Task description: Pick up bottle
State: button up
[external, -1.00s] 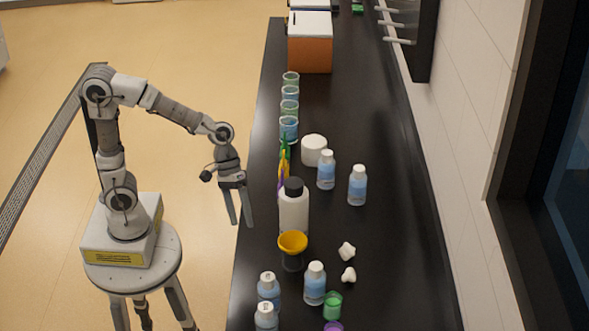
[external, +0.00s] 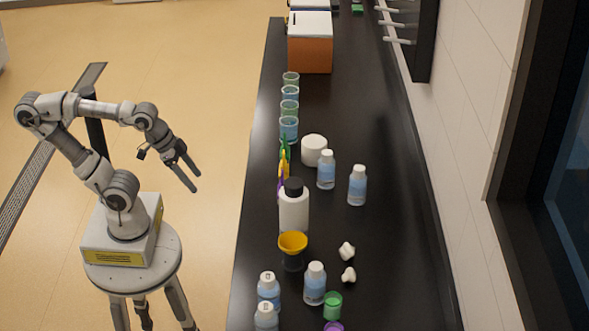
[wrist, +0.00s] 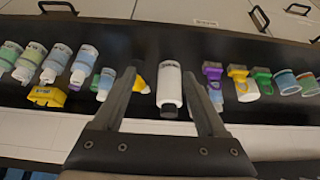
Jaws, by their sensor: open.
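A white bottle with a black cap (external: 294,212) stands on the black bench, behind a yellow funnel. In the wrist view the white bottle (wrist: 169,82) lies between the fingers in the picture, some distance beyond them. My gripper (external: 197,182) is open and empty, over the floor to the left of the bench and apart from everything. Its two fingers also show in the wrist view (wrist: 160,76). Several clear bottles with blue liquid and white caps stand on the bench, among them one right of centre (external: 357,187) and one near the front (external: 315,284).
The yellow funnel (external: 293,243) is close in front of the white bottle. Coloured items (external: 284,168) and a row of beakers (external: 289,128) stand behind it. A white tub (external: 314,150), small white pieces (external: 347,252) and an orange box (external: 310,50) are also on the bench.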

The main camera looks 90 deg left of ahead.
jog(key=shift+o, duration=0.7)
jog(key=shift+r+p, duration=0.5)
jog(key=shift+f, duration=0.15)
